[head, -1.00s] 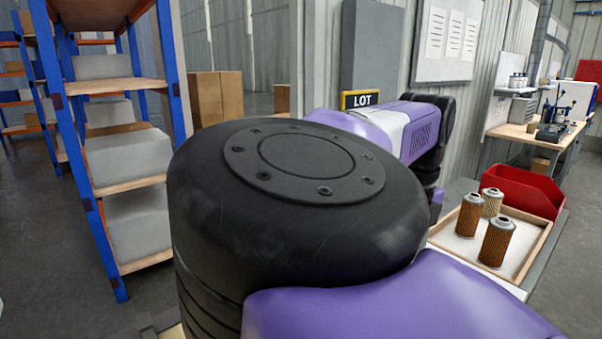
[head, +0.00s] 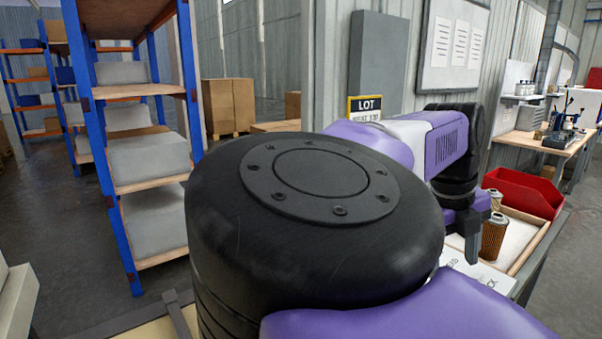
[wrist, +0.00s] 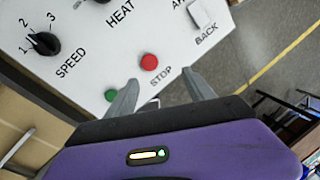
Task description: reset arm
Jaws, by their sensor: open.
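My gripper (head: 473,240) points down at the right in the head view, beside the tray of filter cartridges. In the wrist view my gripper (wrist: 160,88) has its two fingers apart with nothing between them. Behind the fingertips lies a white control panel (wrist: 85,62) with a red STOP button (wrist: 149,62), a green button (wrist: 111,95) and a black SPEED dial (wrist: 44,44). I cannot tell whether the fingers touch the panel. In the head view, part of the white panel (head: 484,279) shows below my gripper. My large black and purple arm fills the middle foreground.
A wooden-rimmed tray (head: 532,246) holds an orange-brown cartridge (head: 494,240) and a paler one (head: 495,196), partly hidden. A red bin (head: 527,193) stands behind it. Blue-framed shelving (head: 128,250) stands left. A workbench (head: 545,141) is at back right.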

